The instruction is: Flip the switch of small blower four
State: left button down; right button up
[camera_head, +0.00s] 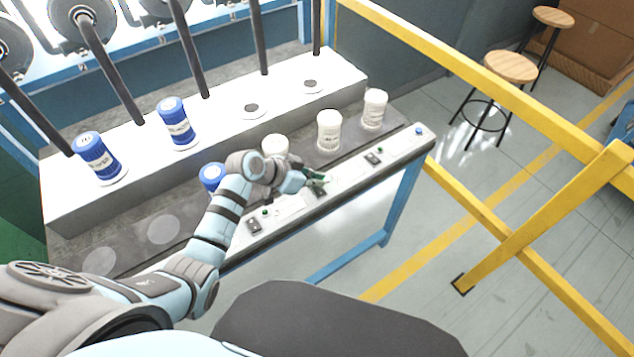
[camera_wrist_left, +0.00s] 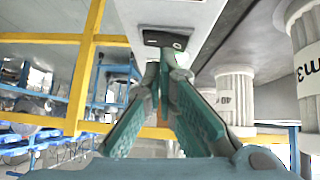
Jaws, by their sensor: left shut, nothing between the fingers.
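A white control strip (camera_head: 347,176) runs along the bench's front edge and carries several small dark switches. One dark switch (camera_head: 320,192) is right by my left gripper (camera_head: 314,180), and others sit nearer left (camera_head: 254,225) and farther right (camera_head: 373,159). I cannot read which switch belongs to small blower four. In the left wrist view the left gripper (camera_wrist_left: 163,68) is shut and empty, its tips at the lower edge of a dark switch (camera_wrist_left: 165,40) with a small pale mark. Whether they touch it is unclear. My right gripper is not in view.
White canisters (camera_head: 329,131) and a blue one (camera_head: 211,176) stand behind the strip, close to my left arm. Blue-white canisters (camera_head: 176,123) stand on the raised white ledge (camera_head: 222,120). A yellow rail (camera_head: 450,60) and stools (camera_head: 510,67) are to the right.

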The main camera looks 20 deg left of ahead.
aim_at(316, 192)
pick_arm(q)
jog(key=r+p, duration=0.2)
jog(key=p, duration=0.1)
jog(key=r+p, duration=0.2)
jog(key=r, duration=0.1)
jog(key=shift+s+d+r+p, duration=0.1)
jog(key=shift+s+r+p, duration=0.1)
jog(key=shift+p, duration=0.2)
jog(key=s+v, duration=0.1)
jog(key=v, duration=0.7)
jog(key=shift+s, duration=0.45)
jog(key=shift+d+f, duration=0.1)
jog(key=shift+d, duration=0.05)
